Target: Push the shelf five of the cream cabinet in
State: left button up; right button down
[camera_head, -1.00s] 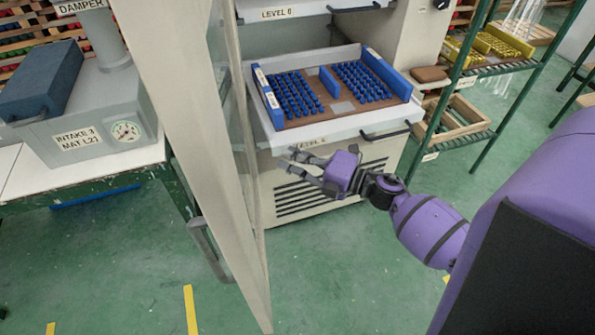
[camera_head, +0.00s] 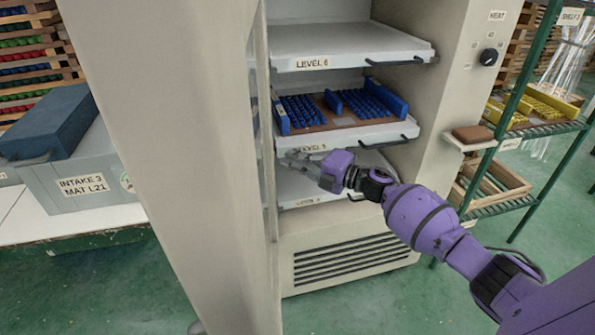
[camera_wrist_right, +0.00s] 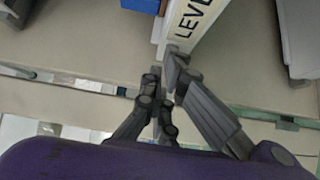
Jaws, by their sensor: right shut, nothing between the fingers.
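Shelf five (camera_head: 350,139), labelled LEVEL 5, is a white pull-out shelf in the cream cabinet (camera_head: 445,85). It carries a brown tray with rows of blue pegs and blue side blocks (camera_head: 397,103). Its front edge sits roughly below that of the LEVEL 6 shelf (camera_head: 345,52). My right gripper (camera_head: 290,158) is at the left part of the shelf's front, by the label. In the right wrist view its shut fingers (camera_wrist_right: 172,80) point at the label edge; I cannot tell whether they touch it. My left gripper is not in view.
The open cabinet door (camera_head: 165,150) stands close on the left of my right gripper. A lower shelf (camera_head: 310,188) is under shelf five. A green rack (camera_head: 515,125) stands on the right. A brown block (camera_head: 473,134) rests on a small side ledge.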

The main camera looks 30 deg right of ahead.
jog(key=shift+w+d+b, duration=0.2)
jog(key=shift+w, duration=0.4)
jog(key=shift+w+d+b, duration=0.15)
jog(key=shift+w, duration=0.45)
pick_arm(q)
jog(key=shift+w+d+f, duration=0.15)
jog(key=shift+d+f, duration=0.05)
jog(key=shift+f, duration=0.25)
pick_arm(e)
jog(key=shift+r, duration=0.1)
jog(key=shift+w+r, duration=0.1)
jog(key=shift+r, duration=0.05)
